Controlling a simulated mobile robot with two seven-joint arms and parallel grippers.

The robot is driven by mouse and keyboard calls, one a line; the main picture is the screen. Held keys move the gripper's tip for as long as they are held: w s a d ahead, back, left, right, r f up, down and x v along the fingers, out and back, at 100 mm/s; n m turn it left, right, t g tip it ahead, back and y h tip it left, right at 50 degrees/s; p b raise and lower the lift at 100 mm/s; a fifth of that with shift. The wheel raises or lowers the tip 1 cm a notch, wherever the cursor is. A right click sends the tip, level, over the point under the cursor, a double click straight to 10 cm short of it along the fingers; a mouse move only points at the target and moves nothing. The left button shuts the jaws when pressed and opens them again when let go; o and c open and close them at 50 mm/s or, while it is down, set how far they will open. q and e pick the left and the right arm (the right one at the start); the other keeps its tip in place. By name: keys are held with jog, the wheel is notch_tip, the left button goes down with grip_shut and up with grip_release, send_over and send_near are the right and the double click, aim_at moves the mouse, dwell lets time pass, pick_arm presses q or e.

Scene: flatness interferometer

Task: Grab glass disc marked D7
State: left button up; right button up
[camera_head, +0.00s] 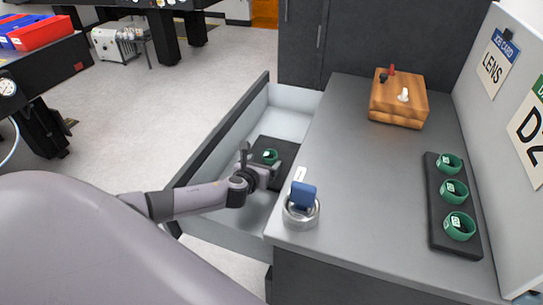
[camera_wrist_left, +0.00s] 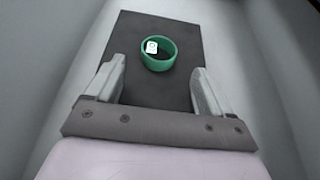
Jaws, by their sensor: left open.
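A green ring-shaped disc holder with a small white label (camera_wrist_left: 157,54) lies on a dark mat (camera_wrist_left: 192,36) in the open drawer (camera_head: 292,103). The label is too small to read. The same green ring shows in the head view (camera_head: 270,156), just beyond my left gripper (camera_head: 258,168). In the left wrist view my left gripper (camera_wrist_left: 157,85) is open and empty, with the ring ahead of and between its fingers, not touching them. Three more green rings with white labels (camera_head: 454,191) sit on a dark tray (camera_head: 436,209) on the counter. My right gripper is not in view.
A grey counter (camera_head: 367,180) stands right of the drawer. A metal ring with a blue block (camera_head: 301,208) stands near its front left edge. A wooden block with small knobs (camera_head: 398,103) stands at the back. The drawer walls surround my left gripper closely. The counter's middle is clear.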

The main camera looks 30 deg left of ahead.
aim_at(269, 156)
pick_arm(q)
jog(key=shift+r+b+x, duration=0.15)
jog(key=shift+b+x, duration=0.25)
jog(key=shift+x, duration=0.95)
jog(key=shift+r+b+x, duration=0.15)
jog(key=shift+b+x, duration=0.2)
jog(key=shift+x, duration=1.05)
jog(key=shift+w+a+r, duration=0.1)
jog(key=c, duration=1.1)
